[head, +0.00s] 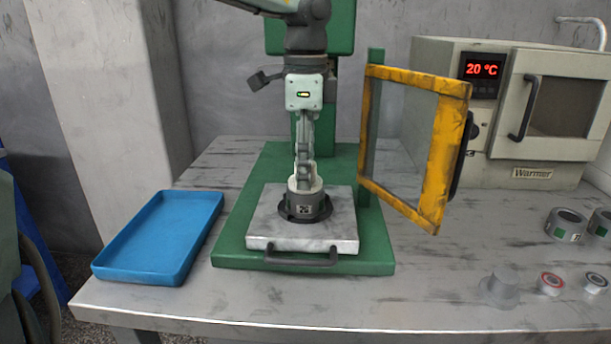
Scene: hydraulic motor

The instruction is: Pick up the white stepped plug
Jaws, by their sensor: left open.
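The white stepped plug (293,184) appears as a white piece at the top of a dark grey ring-shaped part (305,208), which stands on a pale metal plate. My left gripper (305,180) points straight down over it. Its fingers are open and reach down to the white piece, overlapping it in the picture. I cannot tell whether they touch it. The lower part of the plug is hidden inside the grey part. My right gripper is not in view.
The plate (335,235) with a front handle lies on a green press base (230,245). A yellow-framed guard door (440,160) stands open close on the right. A blue tray (160,240) is empty at left. A pale grey stepped part (499,290), rings and a warmer (540,100) are at right.

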